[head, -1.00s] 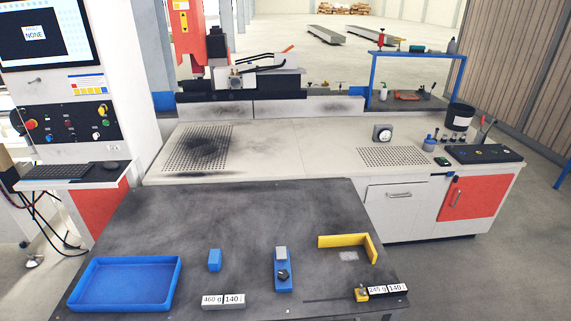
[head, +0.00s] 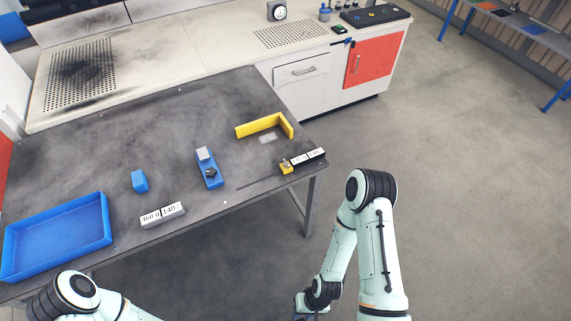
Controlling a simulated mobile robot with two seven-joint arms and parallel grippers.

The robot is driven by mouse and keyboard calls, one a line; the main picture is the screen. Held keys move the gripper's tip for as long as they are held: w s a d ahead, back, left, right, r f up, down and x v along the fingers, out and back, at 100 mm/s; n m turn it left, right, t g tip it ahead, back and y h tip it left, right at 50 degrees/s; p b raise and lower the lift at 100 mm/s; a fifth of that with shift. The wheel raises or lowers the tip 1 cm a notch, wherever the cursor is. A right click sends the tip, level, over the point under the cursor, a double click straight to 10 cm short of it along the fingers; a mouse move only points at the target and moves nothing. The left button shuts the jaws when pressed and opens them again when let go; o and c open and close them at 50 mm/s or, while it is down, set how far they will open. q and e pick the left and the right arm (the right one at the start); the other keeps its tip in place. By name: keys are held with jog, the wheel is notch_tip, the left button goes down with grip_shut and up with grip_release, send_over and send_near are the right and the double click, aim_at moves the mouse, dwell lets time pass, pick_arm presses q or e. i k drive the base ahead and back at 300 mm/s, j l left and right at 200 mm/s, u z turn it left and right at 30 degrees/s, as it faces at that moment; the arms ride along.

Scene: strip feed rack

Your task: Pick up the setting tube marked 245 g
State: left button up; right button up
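The white block with a black band and the 245 g label (head: 308,157) lies at the right end of the dark table (head: 110,130). Its print is blurred now but reads 245 g in the earlier head view. A small yellow piece with a brass-coloured top (head: 286,168) sits at its left end. A similar white block, marked 460 g (head: 162,215), lies at the table's front edge. My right gripper (head: 308,312) is partly cut off at the bottom edge, below and away from the table; its fingers cannot be made out. My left arm shows at bottom left, its gripper out of frame.
A blue tray (head: 58,238) lies at the table's left. A small blue block (head: 139,181), a blue fixture with a grey block and dark knob (head: 209,168) and a yellow angle piece (head: 265,124) stand on the table. The floor to the right is clear.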

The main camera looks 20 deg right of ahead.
aim_at(297, 162)
jog(key=u, duration=0.4)
jog(key=l+u, duration=0.25)
jog(key=u, duration=0.15)
jog(key=l+u, duration=0.25)
jog(key=u, duration=0.15)
jog(key=l+u, duration=0.2)
jog(key=u, duration=0.25)
jog(key=k+l+u, duration=0.3)
jog(key=l, duration=0.15)
jog(key=k+l+u, duration=0.35)
jog(key=k+l, duration=0.25)
jog(key=l, duration=0.15)
jog(key=k+l+u, duration=0.1)
jog(key=k+l, duration=0.4)
jog(key=l, duration=0.3)
